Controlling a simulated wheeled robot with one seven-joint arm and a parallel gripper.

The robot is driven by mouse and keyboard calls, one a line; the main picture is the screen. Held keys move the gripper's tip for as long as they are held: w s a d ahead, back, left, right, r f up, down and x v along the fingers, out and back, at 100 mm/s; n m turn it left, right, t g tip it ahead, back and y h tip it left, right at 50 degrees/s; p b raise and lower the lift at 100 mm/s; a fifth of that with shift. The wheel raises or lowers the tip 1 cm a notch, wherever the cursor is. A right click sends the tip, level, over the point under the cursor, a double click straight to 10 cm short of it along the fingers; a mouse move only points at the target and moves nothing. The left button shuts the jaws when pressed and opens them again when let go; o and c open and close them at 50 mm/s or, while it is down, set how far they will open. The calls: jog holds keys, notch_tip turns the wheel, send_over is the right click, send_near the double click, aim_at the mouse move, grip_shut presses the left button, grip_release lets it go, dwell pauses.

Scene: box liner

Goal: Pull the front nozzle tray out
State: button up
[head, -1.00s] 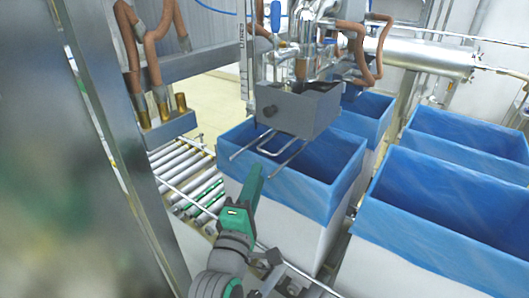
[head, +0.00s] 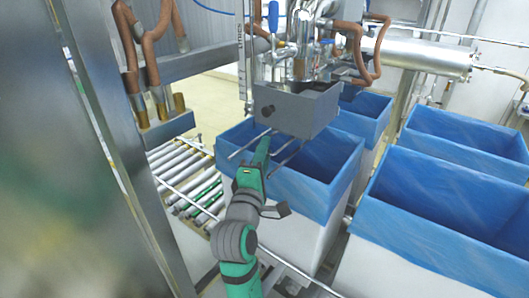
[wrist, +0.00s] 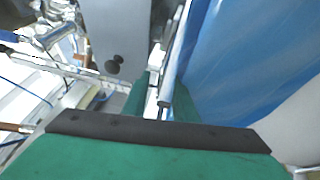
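The front nozzle tray (head: 300,112) is a grey metal box under the nozzles, with a dark round knob on its front and thin metal rods sticking out below as a handle (head: 287,156). In the wrist view the grey tray (wrist: 118,30) is at the upper left. My gripper (head: 264,145) is at the handle, just below the tray. In the wrist view my gripper's green fingers (wrist: 162,98) stand apart, with a thin metal bar between them. A gap shows beside the bar, and I see no firm grip. In the head view my gripper hides part of the handle.
A blue-lined box (head: 340,185) stands under the tray, its liner close to my fingers on the right in the wrist view. More lined boxes (head: 450,215) stand to the right. A roller conveyor (head: 185,165) and metal post (head: 100,130) are at left.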

grip_shut()
dwell(1.3)
